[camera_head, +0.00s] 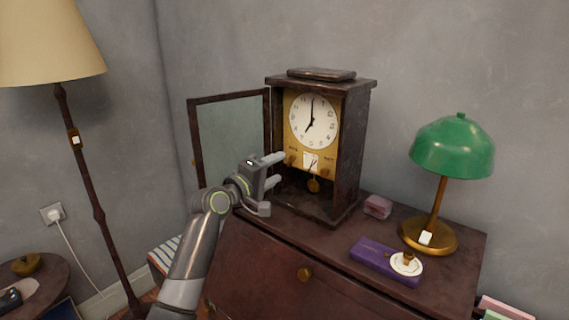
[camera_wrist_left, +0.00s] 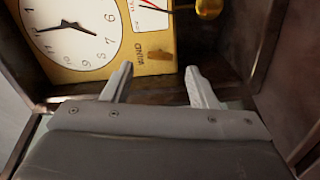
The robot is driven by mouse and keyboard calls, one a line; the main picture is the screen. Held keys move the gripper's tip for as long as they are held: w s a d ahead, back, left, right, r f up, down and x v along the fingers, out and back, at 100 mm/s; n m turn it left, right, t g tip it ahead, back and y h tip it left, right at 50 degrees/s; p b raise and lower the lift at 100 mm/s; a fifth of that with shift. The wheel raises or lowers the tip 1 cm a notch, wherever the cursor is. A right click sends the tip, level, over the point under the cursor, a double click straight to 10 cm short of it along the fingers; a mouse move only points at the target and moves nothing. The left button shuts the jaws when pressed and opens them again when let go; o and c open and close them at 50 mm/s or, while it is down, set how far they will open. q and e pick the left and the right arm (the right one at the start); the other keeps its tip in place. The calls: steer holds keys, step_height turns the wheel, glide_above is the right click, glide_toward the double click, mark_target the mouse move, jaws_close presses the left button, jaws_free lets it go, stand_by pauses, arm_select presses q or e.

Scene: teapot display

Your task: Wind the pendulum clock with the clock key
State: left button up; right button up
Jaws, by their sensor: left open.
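The pendulum clock (camera_head: 352,150) is a dark wooden case standing on the cabinet, its glass door (camera_head: 228,130) swung open to the left. Its white dial (camera_head: 314,120) sits on a brass plate, above a brass pendulum bob (camera_head: 313,185). My left gripper (camera_head: 280,168) is open in front of the plate's lower left. In the left wrist view, nothing shows between the fingers (camera_wrist_left: 158,87); the dial (camera_wrist_left: 72,32) and a "WIND" label (camera_wrist_left: 155,56) show beyond them. A small brass piece (camera_head: 409,257) stands on a white disc; I cannot tell whether it is the clock key.
The white disc lies on a purple box (camera_head: 372,262) at the cabinet's front right. A green-shaded lamp (camera_head: 452,148) and a small pink box (camera_head: 378,206) stand nearby. A dark flat object (camera_head: 321,74) lies on the clock. A floor lamp (camera_head: 84,160) stands at left.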

mark_target(292, 160)
arm_select(q)
steer(key=shift+x, duration=2.05)
steer(key=c, duration=1)
steer(key=m+b, duration=0.2)
steer(key=m, duration=0.1)
steer(key=shift+f, duration=0.1)
steer(key=o, duration=1)
